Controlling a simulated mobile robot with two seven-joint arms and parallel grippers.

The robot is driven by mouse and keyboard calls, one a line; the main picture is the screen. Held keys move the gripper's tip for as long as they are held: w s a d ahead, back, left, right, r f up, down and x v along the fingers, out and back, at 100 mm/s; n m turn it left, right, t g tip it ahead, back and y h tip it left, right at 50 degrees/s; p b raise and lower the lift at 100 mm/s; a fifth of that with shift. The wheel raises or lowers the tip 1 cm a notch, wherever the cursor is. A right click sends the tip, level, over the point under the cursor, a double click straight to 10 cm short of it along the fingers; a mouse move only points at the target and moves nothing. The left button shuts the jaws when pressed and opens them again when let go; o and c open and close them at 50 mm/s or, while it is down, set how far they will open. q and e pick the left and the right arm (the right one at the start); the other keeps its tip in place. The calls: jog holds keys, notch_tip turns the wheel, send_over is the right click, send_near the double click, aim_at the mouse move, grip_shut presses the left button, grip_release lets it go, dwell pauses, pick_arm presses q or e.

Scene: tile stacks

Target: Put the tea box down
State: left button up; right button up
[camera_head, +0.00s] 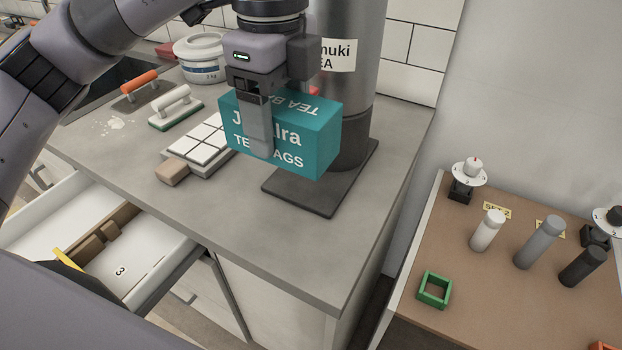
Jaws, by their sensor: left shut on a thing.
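The tea box (312,152) is a teal carton with white lettering, in the head view at upper centre. My left gripper (262,140) comes down from above and is shut on the tea box, one finger across its lettered front face. The box looks held in front of a grey cylinder (345,60) labelled TEA, which stands on a dark square base plate (318,192). The box hides part of the cylinder and plate. I cannot tell whether the box touches the plate. My right gripper is not in view.
White tiles on a board (200,145) lie left of the box, with a grouting float (175,107) and white tub (203,58) behind. The grey counter's (225,220) front is clear. A drawer (150,250) stands open. A brown table (455,255) with several cylinders is at right.

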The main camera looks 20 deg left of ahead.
pick_arm(q)
notch_tip(320, 180, down, 14)
jog(key=shift+s+r+b, duration=0.1)
jog(key=shift+b, duration=0.65)
jog(key=shift+f, duration=2.4)
jog(key=shift+f, duration=0.1)
jog(key=o, duration=1.1)
jog(key=shift+c, duration=0.2)
jog(key=shift+r, duration=0.35)
notch_tip(320, 180, up, 12)
jog(key=p, duration=0.1)
jog(key=shift+f, duration=0.2)
